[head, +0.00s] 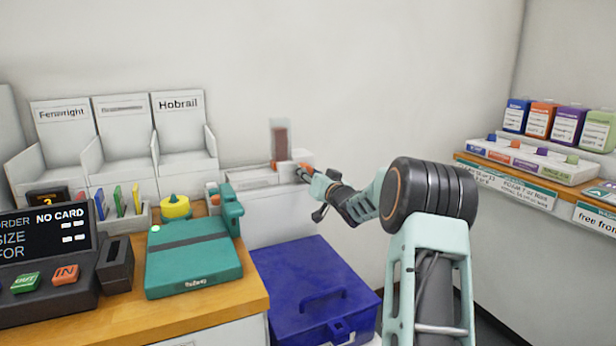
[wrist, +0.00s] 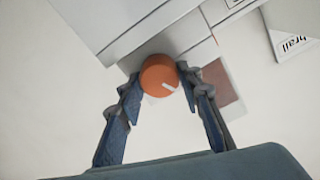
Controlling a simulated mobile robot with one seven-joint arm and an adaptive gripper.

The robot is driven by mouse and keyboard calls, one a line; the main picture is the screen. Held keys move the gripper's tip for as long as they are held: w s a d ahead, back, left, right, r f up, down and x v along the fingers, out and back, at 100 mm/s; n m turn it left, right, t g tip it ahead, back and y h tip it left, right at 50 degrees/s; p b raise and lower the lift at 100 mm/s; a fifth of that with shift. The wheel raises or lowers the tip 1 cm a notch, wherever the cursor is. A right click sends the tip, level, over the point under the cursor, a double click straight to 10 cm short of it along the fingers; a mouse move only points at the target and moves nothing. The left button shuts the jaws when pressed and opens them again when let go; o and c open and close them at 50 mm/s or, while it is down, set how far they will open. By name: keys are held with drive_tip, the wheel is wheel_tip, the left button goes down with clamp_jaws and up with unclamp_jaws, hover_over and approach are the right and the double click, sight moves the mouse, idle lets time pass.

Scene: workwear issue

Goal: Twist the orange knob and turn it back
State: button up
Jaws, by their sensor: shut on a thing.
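The orange knob (wrist: 160,76) is round and has a short white mark on its face, pointing toward the lower right in the wrist view. It sits on the end of a white dispenser (head: 262,176) against the back wall. My gripper (wrist: 158,84) has one finger on each side of the knob and is shut on it. In the head view my gripper (head: 304,173) reaches the dispenser's right end from the right, and its fingers hide most of the knob.
A clear column with brown contents (head: 281,144) stands on the dispenser. A blue lidded box (head: 315,290) lies below my arm. The wooden counter (head: 215,304) at left holds a green device (head: 193,262), a yellow knobbed item (head: 175,206) and an order terminal (head: 45,250). A shelf (head: 530,185) is at right.

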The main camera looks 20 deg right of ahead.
drive_tip(key=n+b, duration=0.6)
drive_tip(key=n, duration=0.6)
drive_tip(key=shift+a+n, duration=0.15)
drive_tip(key=shift+n, duration=0.25)
idle(0.3)
drive_tip(key=o, duration=1.2)
drive_tip(key=shift+c, duration=0.2)
drive_tip(key=s, duration=1.2)
drive_tip(key=shift+d, duration=0.2)
